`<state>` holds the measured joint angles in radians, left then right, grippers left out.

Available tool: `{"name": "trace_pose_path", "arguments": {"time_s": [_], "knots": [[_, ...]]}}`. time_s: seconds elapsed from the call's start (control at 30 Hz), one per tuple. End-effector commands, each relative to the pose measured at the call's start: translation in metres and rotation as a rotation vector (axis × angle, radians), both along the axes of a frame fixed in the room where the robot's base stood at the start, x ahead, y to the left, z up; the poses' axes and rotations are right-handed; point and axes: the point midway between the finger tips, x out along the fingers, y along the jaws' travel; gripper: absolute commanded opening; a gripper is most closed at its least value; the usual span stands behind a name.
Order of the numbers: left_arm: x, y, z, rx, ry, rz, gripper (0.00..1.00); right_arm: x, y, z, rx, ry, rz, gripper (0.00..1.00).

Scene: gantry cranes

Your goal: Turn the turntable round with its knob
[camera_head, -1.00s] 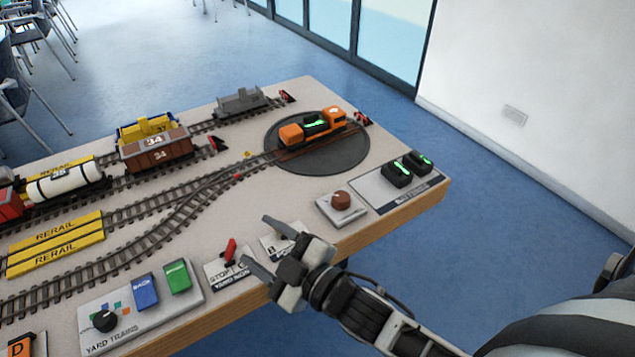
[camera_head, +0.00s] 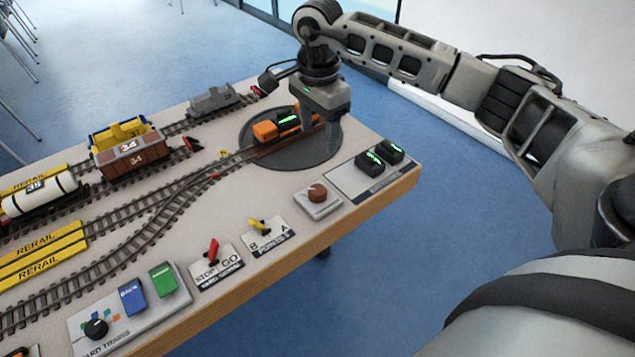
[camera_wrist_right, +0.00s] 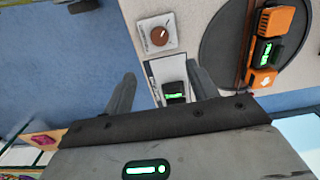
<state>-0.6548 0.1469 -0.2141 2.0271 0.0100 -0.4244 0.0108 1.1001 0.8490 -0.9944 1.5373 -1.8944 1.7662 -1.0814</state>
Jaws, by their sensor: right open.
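The turntable (camera_head: 300,160) is a dark round disc at the table's far right, with a track across it. An orange locomotive (camera_head: 265,131) with a green-lit black block stands on that track; it also shows in the right wrist view (camera_wrist_right: 263,80). The brown round knob (camera_head: 318,192) sits on a pale plate in front of the disc, and shows at the top of the right wrist view (camera_wrist_right: 159,37). My right gripper (camera_head: 320,128) is open and empty, fingers down. In the head view it covers the locomotive's right end; its height is unclear. My left gripper is not in view.
Two black blocks with green lights (camera_head: 376,158) lie on a marked plate right of the knob. A yellow lever (camera_head: 259,227), a red lever (camera_head: 212,252) and a yard-train panel (camera_head: 130,315) line the front edge. Wagons (camera_head: 132,155) stand on the tracks at left.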

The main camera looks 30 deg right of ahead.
Motion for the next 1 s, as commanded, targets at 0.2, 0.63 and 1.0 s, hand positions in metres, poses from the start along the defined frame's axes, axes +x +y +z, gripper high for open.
{"name": "trace_pose_path", "arguments": {"time_s": [0.2,0.63,1.0], "knots": [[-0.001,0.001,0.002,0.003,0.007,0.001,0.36,-0.002,0.002,-0.041,0.004,0.007,0.0,0.58],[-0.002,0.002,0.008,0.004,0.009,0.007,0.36,-0.002,0.003,-0.129,0.007,0.004,0.0,0.58],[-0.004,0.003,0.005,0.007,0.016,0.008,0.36,0.0,0.002,-0.152,0.007,0.0,0.0,0.58]]}}
